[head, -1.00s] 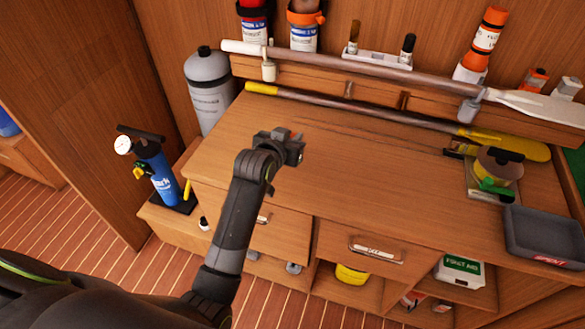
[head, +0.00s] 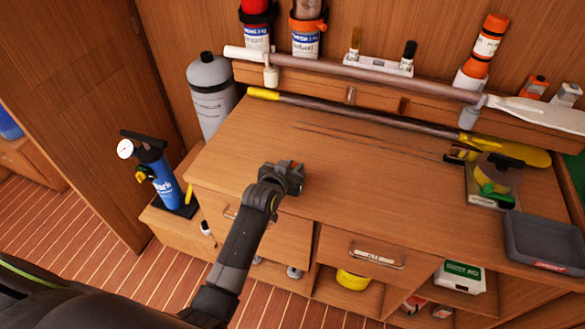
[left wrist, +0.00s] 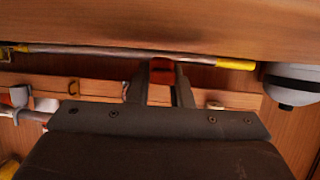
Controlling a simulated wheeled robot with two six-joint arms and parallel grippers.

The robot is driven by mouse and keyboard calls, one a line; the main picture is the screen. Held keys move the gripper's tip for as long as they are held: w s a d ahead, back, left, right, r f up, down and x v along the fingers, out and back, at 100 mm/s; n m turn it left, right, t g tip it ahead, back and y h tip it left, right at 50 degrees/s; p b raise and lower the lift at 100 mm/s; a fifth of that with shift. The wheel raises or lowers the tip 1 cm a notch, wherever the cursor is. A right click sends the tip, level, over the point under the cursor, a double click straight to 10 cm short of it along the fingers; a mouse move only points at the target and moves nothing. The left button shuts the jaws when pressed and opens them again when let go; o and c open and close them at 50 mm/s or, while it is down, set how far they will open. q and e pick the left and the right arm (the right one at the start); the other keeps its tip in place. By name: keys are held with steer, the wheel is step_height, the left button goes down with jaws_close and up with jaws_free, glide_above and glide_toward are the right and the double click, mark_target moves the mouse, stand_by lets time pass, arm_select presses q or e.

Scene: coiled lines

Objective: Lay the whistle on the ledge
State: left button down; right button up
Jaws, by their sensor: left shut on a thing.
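My left gripper (head: 291,176) is over the front left part of the wooden bench top, and its fingers also show in the left wrist view (left wrist: 160,80). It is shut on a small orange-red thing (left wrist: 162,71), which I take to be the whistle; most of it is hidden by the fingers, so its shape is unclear. The raised wooden ledge (head: 322,87) runs along the back of the bench, beyond the gripper and apart from it. My right gripper is not in view.
Two long poles or paddles (head: 375,122) lie along the back. A grey cylinder (head: 211,98) and a blue pump (head: 160,180) stand at left. A tape reel (head: 493,178) and a grey tray (head: 543,240) sit at right. The middle of the bench top (head: 370,180) is clear.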

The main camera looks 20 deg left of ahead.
arm_select(q)
steer(key=shift+f, duration=0.55)
steer(key=shift+f, duration=0.15)
steer(key=shift+f, duration=0.1)
steer(key=c, duration=1.3)
jaws_free()
